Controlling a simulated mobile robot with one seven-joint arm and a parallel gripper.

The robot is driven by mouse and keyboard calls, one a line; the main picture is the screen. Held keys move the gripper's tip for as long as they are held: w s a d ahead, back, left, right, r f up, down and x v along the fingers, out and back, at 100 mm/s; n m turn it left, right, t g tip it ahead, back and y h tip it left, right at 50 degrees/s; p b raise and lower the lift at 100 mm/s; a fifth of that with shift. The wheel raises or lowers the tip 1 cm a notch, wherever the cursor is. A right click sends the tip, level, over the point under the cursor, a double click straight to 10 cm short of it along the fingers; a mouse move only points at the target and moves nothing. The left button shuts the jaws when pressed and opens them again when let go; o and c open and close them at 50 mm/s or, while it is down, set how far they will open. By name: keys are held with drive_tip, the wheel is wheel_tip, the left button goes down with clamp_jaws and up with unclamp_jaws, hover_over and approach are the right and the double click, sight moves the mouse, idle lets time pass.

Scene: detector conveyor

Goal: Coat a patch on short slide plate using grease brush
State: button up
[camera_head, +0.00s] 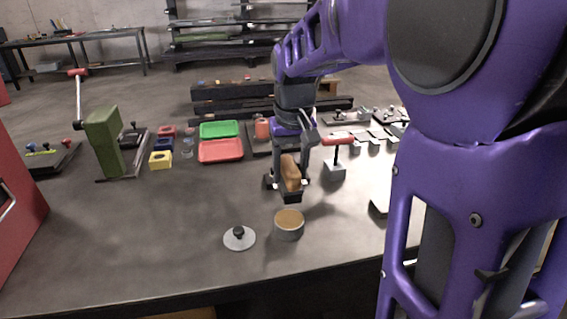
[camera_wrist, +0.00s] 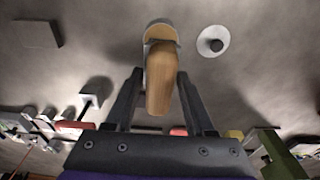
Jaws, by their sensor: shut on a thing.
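My gripper (camera_head: 288,180) is shut on the grease brush, whose wooden handle (camera_head: 291,171) stands between the fingers. The wrist view also shows the handle (camera_wrist: 160,82) between my fingers (camera_wrist: 157,78). The brush's bristles are not clearly visible. An open round pot (camera_head: 289,229) with tan contents stands on the table just in front of the brush. It shows partly behind the handle in the wrist view (camera_wrist: 161,28). A flat plate (camera_head: 380,207) lies to the right, partly hidden by my arm; it appears dark in the wrist view (camera_wrist: 37,34). I cannot tell if it is the short slide plate.
A round lid with a black knob (camera_head: 239,239) lies left of the pot. A red-handled clamp (camera_head: 336,168) stands close right of my gripper. Red (camera_head: 221,151) and green (camera_head: 219,129) trays and a green press (camera_head: 104,142) stand left. The front left table is clear.

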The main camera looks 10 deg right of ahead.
sight(290, 196)
drive_tip(key=shift+f+b, duration=2.6)
drive_tip(key=shift+f, duration=0.35)
drive_tip(key=shift+s+f, duration=0.1)
drive_tip(key=shift+f, duration=0.5)
wheel_tip(290, 196, up, 7)
drive_tip(key=p, duration=0.5)
drive_tip(key=shift+r+p, duration=0.1)
drive_tip(key=shift+p, duration=0.25)
idle(0.4)
